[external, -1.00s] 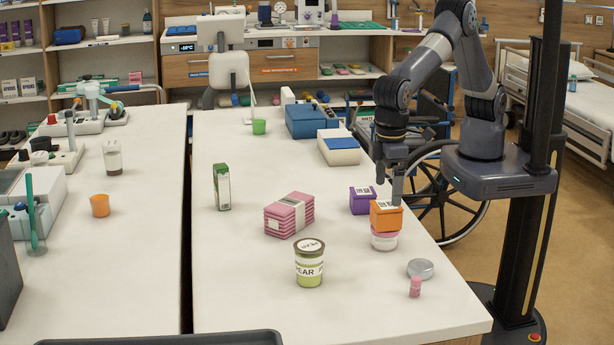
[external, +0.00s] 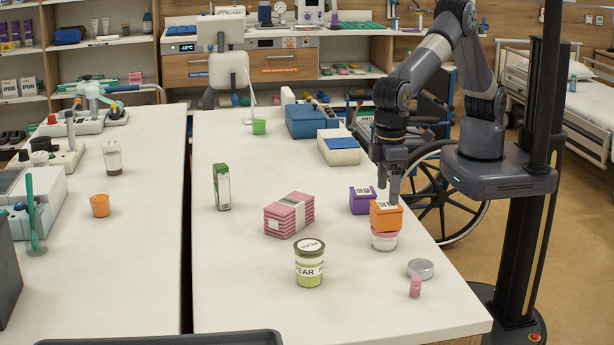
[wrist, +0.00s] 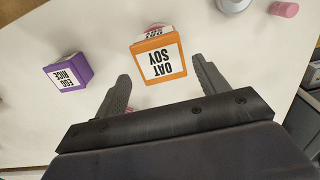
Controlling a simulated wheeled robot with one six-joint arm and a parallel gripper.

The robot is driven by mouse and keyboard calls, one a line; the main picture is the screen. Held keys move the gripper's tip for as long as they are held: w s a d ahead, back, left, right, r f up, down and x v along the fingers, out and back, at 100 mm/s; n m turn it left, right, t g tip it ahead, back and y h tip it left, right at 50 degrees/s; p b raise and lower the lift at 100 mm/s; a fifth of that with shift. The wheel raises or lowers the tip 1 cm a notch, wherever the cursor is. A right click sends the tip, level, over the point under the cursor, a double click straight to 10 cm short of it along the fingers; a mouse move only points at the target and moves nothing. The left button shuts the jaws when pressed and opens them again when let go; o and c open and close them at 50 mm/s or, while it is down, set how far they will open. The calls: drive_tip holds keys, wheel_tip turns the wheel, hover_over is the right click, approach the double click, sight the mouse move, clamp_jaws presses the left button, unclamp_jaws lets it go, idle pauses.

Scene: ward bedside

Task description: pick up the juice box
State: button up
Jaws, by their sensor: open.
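A small upright carton with a green top and a white and green side (external: 222,187), which looks like the juice box, stands left of the middle of the near table; I do not see it in the wrist view. My gripper (external: 389,190) is far to its right, pointing down with open, empty jaws. That orange box (external: 386,217) sits on a round white tub with a pink rim (external: 384,241). Whether a finger touches the box, I cannot tell.
A purple box (external: 362,200) stands close left of the orange one. A pink striped stack (external: 289,215) and a pear jar (external: 309,263) lie between the carton and my gripper's side. A grey tin (external: 420,269) and pink bottle (external: 415,287) are near the right edge.

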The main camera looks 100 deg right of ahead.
sight(222, 183)
wheel_tip(222, 183, up, 5)
drive_tip(key=w+d+r+t+b, duration=0.2)
drive_tip(key=w+d+t+b, duration=1)
drive_tip(key=w+d, duration=1.55)
wheel_tip(222, 183, down, 11)
drive_tip(key=s+d+n+t+y, duration=0.1)
drive_tip(key=d+n+y, duration=0.1)
drive_tip(key=d+y, duration=0.1)
drive_tip(key=shift+n, duration=0.3)
drive_tip(key=shift+p+x, duration=1.65)
drive_tip(key=shift+x, duration=3.8)
drive_tip(key=shift+s+a+f, duration=0.1)
drive_tip(key=shift+s+f, duration=0.05)
drive_tip(key=shift+f, duration=0.05)
drive_tip(key=shift+c, duration=0.4)
